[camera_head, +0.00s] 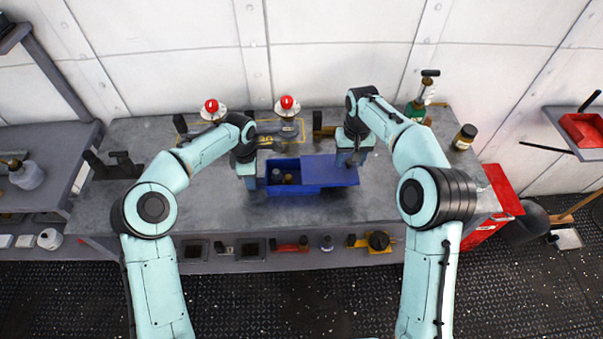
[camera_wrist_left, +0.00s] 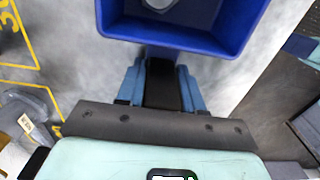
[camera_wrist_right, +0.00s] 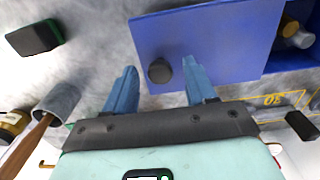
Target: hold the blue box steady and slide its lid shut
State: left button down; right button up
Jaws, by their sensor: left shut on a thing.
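The blue box (camera_head: 290,191) stands on the grey workbench with its left part open. Its blue lid (camera_head: 332,172) covers the right part and sticks out past the right end. A dark round knob (camera_wrist_right: 160,70) stands on the lid. My left gripper (camera_head: 249,180) is at the box's left end; in the left wrist view (camera_wrist_left: 160,80) its blue fingers are shut on a dark handle (camera_wrist_left: 163,88) at the box wall (camera_wrist_left: 180,38). My right gripper (camera_wrist_right: 160,78) is open, its fingers on either side of the knob with gaps showing. Small items inside the box are partly hidden.
Two red-topped fixtures (camera_head: 287,103) stand at the back of the bench (camera_head: 230,218). A red cabinet (camera_head: 497,200) is at the right end. The bench in front of the box is clear.

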grip_shut()
jog(key=shift+a, duration=0.25)
jog(key=shift+a+r, duration=0.1)
jog(key=shift+a, duration=0.65)
pick_arm(q)
jog(key=shift+d, duration=0.1)
pick_arm(e)
jog(key=shift+a, duration=4.25)
jog(key=shift+o, duration=1)
grip_release()
notch_tip(320, 180, up, 12)
